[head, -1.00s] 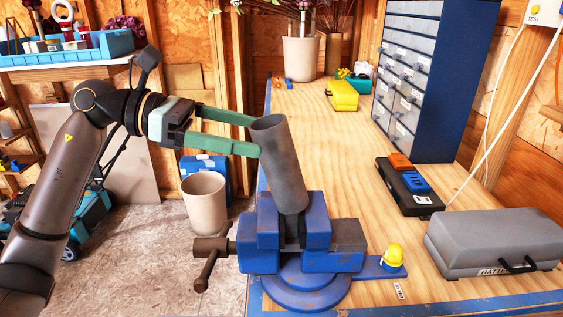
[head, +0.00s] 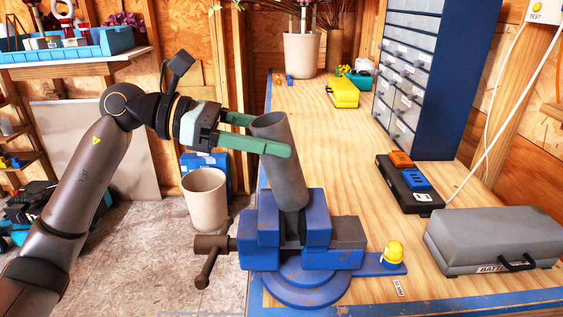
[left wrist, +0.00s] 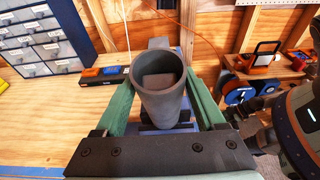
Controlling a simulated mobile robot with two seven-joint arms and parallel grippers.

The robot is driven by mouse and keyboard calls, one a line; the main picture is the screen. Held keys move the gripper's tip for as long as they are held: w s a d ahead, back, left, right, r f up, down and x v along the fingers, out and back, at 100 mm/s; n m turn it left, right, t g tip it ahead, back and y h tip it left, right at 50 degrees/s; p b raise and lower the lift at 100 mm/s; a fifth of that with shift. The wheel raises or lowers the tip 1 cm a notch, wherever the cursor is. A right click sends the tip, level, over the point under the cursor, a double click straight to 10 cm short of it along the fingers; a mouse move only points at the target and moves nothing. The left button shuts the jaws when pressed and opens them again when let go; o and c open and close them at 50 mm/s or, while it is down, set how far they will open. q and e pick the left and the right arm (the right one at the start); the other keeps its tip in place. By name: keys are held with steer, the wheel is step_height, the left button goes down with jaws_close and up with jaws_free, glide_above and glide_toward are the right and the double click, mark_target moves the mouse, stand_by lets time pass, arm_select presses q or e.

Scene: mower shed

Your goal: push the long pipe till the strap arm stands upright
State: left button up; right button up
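The long pipe (head: 284,170) is a grey hollow tube standing in a blue vise (head: 300,235) on the bench. It leans, its top tipped left in the head view. My left gripper (head: 270,135) has its green fingers on both sides of the pipe near its top, one in front and one behind. In the left wrist view the pipe (left wrist: 158,100) stands between the spread fingers, with small gaps visible. A flat grey end shows deep inside its mouth; I cannot tell if it is the strap arm, which is otherwise hidden. My right gripper is not in view.
The vise handle (head: 208,262) sticks out left. A yellow-capped item (head: 392,253), a grey case (head: 495,243) and a black box (head: 408,188) stand to the right. A drawer cabinet (head: 425,80) is behind. A beige bin (head: 205,198) stands on the floor.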

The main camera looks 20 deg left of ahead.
arm_select(q)
steer(key=shift+r, duration=0.1)
steer(key=c, duration=1)
steer(key=shift+w+d+r+y+p, duration=0.2)
steer(key=shift+d+y+p, duration=0.25)
steer(key=shift+p, duration=0.9)
steer(key=shift+d+f+y+p, duration=0.1)
steer(key=shift+y+p, duration=0.15)
steer(key=shift+p, duration=0.1)
